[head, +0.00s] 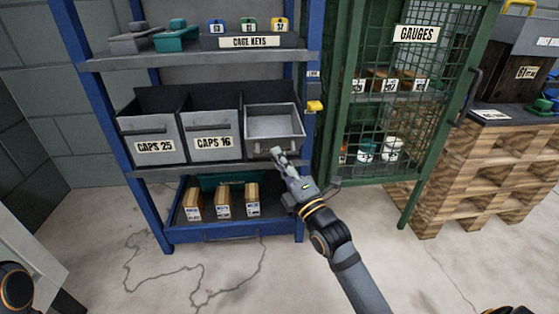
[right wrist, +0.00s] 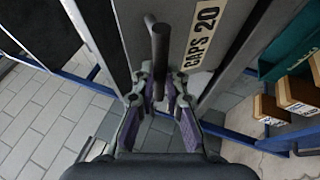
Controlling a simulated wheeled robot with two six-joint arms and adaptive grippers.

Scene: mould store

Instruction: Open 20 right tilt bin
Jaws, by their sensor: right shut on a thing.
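The CAPS 20 bin (head: 274,112) is the grey right-hand bin of three on the middle shelf. It is tipped forward, and its pale inside shows, apparently empty. Its front label shows in the right wrist view (right wrist: 203,35); in the head view its front face is mostly out of sight. My right gripper (head: 279,156) is at the bin's front. In the right wrist view its fingers (right wrist: 160,84) are closed around the dark bar handle (right wrist: 161,50) beside the label. My left gripper is out of view.
The CAPS 25 bin (head: 153,134) and CAPS 16 bin (head: 214,129) stand upright to the left. Small boxes (head: 223,200) sit on the lower shelf. A blue rack post (head: 313,70) and green gauge cage (head: 395,115) are close on the right. Floor in front is clear.

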